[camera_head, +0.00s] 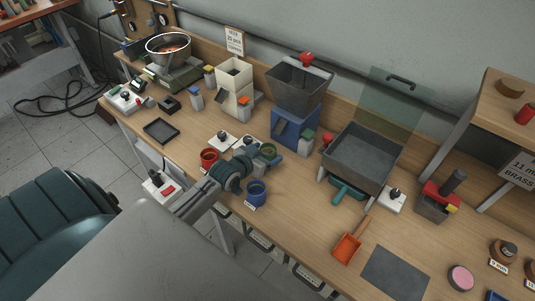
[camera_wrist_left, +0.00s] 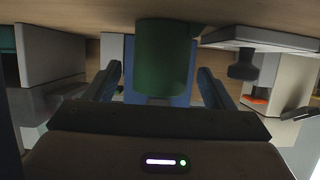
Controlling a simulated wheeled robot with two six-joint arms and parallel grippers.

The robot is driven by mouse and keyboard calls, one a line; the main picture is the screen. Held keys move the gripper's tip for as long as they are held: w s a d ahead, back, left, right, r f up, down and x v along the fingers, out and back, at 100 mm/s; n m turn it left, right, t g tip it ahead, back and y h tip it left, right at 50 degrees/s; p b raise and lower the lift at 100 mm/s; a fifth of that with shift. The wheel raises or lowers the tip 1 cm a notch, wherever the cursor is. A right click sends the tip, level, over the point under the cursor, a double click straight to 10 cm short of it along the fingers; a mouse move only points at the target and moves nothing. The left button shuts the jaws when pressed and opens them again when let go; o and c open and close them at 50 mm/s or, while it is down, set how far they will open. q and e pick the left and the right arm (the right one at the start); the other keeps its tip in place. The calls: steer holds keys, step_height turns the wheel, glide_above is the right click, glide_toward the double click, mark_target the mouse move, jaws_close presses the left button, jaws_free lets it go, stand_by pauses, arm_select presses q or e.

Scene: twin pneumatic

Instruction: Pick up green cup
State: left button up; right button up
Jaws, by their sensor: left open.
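The green cup (camera_head: 268,149) stands upright on the bench, just beyond my left gripper (camera_head: 261,160). My left arm hides part of it. In the left wrist view the green cup (camera_wrist_left: 164,60) fills the upper middle, lined up between the two spread fingers of my left gripper (camera_wrist_left: 157,82). The fingers are open, with a gap on each side of the cup. I cannot tell how deep the cup sits between them. My right gripper does not show.
A red cup (camera_head: 208,158) stands left of my gripper and a blue cup (camera_head: 256,193) stands close in front. A blue-based hopper (camera_head: 293,127) is behind the green cup. White switch boxes (camera_head: 222,140) sit nearby. A grey tray machine (camera_head: 360,158) stands to the right.

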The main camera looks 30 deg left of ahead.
arm_select(q)
steer(key=shift+x, duration=1)
steer(key=shift+c, duration=0.3)
steer(key=c, duration=1.2)
steer(key=shift+o, duration=0.2)
steer(key=shift+r, duration=0.1)
